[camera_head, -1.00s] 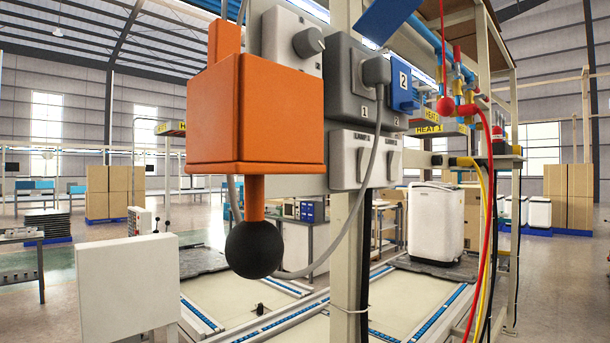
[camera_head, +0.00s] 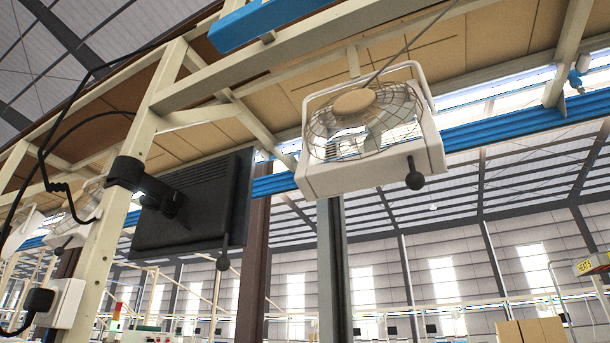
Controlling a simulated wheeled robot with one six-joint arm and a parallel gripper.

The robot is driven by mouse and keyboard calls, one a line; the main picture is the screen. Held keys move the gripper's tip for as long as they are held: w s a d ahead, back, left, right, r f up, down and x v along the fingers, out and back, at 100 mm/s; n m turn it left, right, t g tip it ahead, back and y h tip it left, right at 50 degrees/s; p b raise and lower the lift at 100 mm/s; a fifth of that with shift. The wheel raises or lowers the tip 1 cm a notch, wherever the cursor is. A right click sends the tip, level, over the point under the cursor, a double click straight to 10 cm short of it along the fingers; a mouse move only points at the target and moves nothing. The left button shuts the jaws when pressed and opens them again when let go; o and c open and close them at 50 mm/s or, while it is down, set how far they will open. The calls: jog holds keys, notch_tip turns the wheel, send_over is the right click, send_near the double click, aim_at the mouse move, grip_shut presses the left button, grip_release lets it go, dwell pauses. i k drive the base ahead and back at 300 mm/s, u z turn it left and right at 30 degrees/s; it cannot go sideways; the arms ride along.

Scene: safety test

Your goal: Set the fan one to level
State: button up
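A fan (camera_head: 365,135) with a white housing and a round wire cage hangs under the overhead frame, right of the picture's middle. A dark ball-ended lever (camera_head: 414,178) sticks out of the front of its white base and points down. No level marks or number can be read on the fan. Another fan (camera_head: 75,222) is partly seen at the left edge, behind a post. My gripper is not in view.
A black monitor (camera_head: 190,205) on a bracket is fixed to the cream post (camera_head: 118,190) left of the fan. A socket box (camera_head: 62,303) with a black plug sits low on that post. A blue rail (camera_head: 480,138) runs behind the fan. The space below the fan looks open.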

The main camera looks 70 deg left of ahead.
aim_at(410, 162)
jog(key=u, duration=0.1)
jog(key=k, duration=0.85)
jog(key=u, duration=1.35)
